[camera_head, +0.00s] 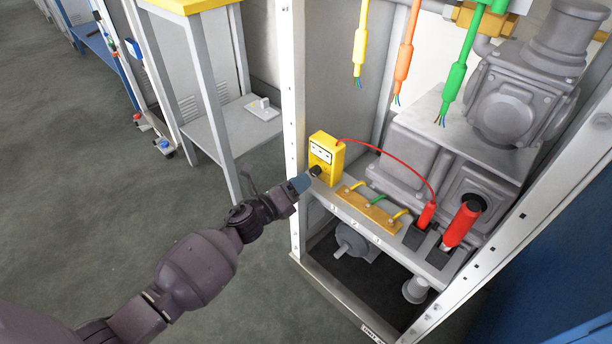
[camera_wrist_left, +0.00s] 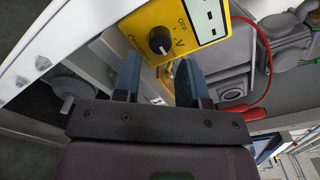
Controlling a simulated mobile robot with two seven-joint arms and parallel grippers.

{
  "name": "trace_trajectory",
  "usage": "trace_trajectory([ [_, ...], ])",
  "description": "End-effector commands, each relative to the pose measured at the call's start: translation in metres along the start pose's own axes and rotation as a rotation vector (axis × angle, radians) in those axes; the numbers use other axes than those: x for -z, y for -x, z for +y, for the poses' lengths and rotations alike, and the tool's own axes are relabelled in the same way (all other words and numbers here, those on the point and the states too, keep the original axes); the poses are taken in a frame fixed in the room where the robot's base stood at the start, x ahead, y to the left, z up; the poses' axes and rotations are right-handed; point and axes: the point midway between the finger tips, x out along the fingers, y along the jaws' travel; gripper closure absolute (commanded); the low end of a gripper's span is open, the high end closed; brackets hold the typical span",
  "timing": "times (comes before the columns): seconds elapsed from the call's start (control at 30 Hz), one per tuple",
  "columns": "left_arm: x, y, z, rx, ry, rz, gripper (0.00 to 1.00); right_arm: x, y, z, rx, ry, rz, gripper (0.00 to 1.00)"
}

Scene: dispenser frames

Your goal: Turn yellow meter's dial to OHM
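The yellow meter (camera_head: 326,152) stands upright on the frame's shelf, with a display on its face and a black dial (camera_head: 315,171) low on it. In the left wrist view, the yellow meter (camera_wrist_left: 207,48) shows the dial (camera_wrist_left: 160,40) with "OFF" and "V" printed beside it. Other lettering is turned and hard to read; I cannot tell the dial's exact setting. My left gripper (camera_head: 302,182) is right in front of the dial. In its wrist view, the left gripper (camera_wrist_left: 158,82) is open, blue fingers apart, the dial just beyond the gap. My right gripper is out of view.
A red lead (camera_head: 400,160) runs from the meter to a red probe (camera_head: 426,214). A terminal block (camera_head: 369,206) with short wires sits beside the meter. Yellow, orange and green cables (camera_head: 403,62) hang above. The frame's white post (camera_head: 292,110) stands close left of the meter.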

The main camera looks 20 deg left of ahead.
Motion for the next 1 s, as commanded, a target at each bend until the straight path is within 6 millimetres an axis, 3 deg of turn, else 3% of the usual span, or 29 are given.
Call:
trace_trajectory([
  [0.2,-0.002,0.037,-0.002,0.001,0.000,-0.003,0.61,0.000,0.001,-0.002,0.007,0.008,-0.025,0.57],
  [0.4,-0.002,0.059,-0.001,0.000,0.000,-0.002,0.61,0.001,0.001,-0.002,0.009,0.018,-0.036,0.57],
  [1.0,0.000,0.067,0.000,-0.001,0.000,-0.001,0.61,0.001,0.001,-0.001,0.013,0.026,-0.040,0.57],
])
